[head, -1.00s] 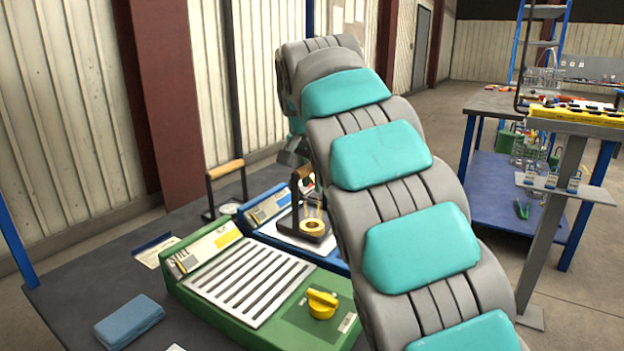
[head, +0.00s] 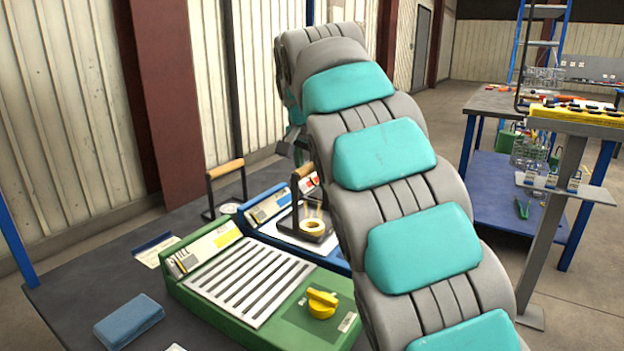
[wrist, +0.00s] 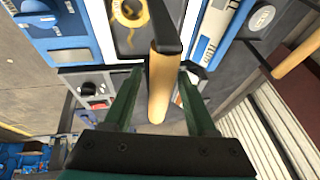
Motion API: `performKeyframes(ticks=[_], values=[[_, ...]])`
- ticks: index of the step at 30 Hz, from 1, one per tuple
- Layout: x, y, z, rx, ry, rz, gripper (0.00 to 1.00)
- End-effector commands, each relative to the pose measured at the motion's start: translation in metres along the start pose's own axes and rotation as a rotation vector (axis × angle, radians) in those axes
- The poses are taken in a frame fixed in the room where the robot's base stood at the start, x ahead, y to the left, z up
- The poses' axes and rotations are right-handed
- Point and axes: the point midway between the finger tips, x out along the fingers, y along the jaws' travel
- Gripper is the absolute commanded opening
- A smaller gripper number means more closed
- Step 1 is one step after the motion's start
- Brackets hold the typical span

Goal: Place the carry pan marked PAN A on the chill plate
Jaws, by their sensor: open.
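A dark pan (head: 316,236) with a yellow ring and an upright wooden-topped handle (head: 306,171) stands on the blue unit (head: 268,208). No PAN A mark is legible on it. The green unit (head: 195,300) in front of it has a bare slotted metal plate (head: 250,280); its label is only partly readable and seems to end in "ILL". In the wrist view my gripper (wrist: 162,72) is open, with one green finger on each side of the wooden handle (wrist: 159,88). I cannot tell whether either finger touches it. In the head view my arm hides the fingers.
Another wooden-handled item (head: 226,169) stands behind the green unit at left. A yellow knob (head: 322,304) sticks up from the green unit. A folded blue cloth (head: 129,320) lies on the dark table. A post with a small shelf (head: 561,183) stands at right.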

Motion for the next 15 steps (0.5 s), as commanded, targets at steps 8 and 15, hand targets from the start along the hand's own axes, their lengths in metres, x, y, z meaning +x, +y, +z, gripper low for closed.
performKeyframes(ticks=[8,15], values=[[-0.04,-0.001,-0.001,0.0,0.003,-0.003,0.57],[-0.073,-0.002,-0.001,-0.001,0.002,-0.004,0.57]])
